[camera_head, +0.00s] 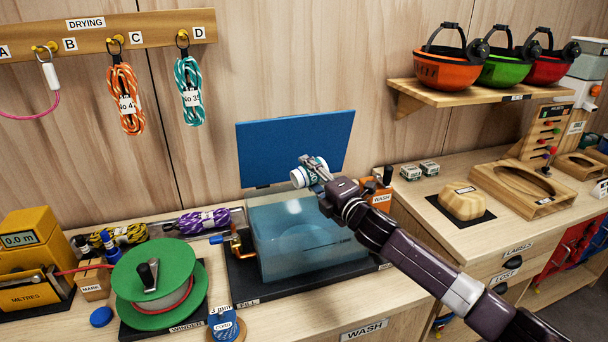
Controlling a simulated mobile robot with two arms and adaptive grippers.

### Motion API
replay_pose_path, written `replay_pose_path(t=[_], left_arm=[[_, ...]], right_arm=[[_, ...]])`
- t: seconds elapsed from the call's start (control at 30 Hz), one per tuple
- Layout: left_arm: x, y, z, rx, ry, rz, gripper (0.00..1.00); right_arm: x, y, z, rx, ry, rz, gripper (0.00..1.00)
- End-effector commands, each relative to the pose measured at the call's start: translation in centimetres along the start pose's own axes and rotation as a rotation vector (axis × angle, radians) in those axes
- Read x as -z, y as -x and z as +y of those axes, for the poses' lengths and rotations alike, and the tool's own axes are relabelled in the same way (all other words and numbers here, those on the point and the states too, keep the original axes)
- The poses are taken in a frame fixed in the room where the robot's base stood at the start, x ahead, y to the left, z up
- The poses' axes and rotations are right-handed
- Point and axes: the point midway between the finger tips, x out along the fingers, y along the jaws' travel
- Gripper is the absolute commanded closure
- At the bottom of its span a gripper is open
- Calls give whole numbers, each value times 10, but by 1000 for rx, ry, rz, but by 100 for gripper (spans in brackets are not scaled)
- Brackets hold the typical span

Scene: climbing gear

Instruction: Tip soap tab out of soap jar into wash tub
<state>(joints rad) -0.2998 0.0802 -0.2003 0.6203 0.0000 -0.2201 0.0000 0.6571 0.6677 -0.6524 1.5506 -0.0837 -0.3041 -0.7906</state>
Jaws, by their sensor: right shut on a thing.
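The soap jar (298,178), a small white jar with a teal band, is held over the wash tub. My right gripper (318,172) is shut on the jar. The jar lies tipped well over, with its white end toward the left. The wash tub (285,240) is a translucent blue box below it, with its blue lid (295,148) standing up behind. I cannot make out the soap tab; the jar's inside is hidden and the tub's inside is unclear. My left gripper is not in view.
A green winder reel (155,268) and a yellow metre box (32,260) stand to the left. A blue round cap (101,317) lies near the front. An orange box (378,197) is right of the tub. Helmets (446,68) sit on a shelf above right.

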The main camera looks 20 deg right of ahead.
Motion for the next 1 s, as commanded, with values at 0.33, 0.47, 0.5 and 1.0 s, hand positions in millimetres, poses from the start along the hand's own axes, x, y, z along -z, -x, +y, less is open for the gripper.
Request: replay_pose_path(t=[0.33,0.47,0.5,1.0], left_arm=[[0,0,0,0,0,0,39],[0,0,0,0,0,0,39],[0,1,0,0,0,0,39],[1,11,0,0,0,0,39]], right_arm=[[0,0,1,-2,19,0,88],[0,0,1,-2,19,0,88],[0,0,1,-2,28,0,88],[0,0,1,-2,370,-1,88]])
